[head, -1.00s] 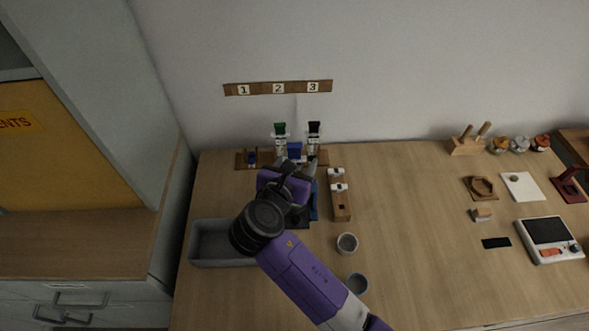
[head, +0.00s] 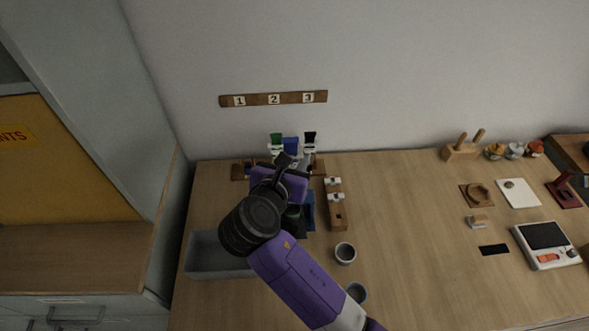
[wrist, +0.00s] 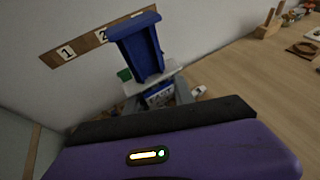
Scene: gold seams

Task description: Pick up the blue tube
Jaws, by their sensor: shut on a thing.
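The blue tube (head: 291,146) shows behind my gripper (head: 296,163) in the head view, between a green-topped tube (head: 277,139) and a black-topped tube (head: 310,138). In the wrist view the blue tube (wrist: 138,48) stands up beyond my purple gripper body, with its wide blue top, a white collar and a printed label below. My gripper (wrist: 165,92) is shut on it. The gripper hides the tube's lower end in the head view.
A wooden rack (head: 238,171) stands by the wall under a numbered strip (head: 273,98). A wooden block with white clips (head: 337,215) is right of my gripper. A grey bin (head: 205,265) and small cups (head: 345,253) are nearer.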

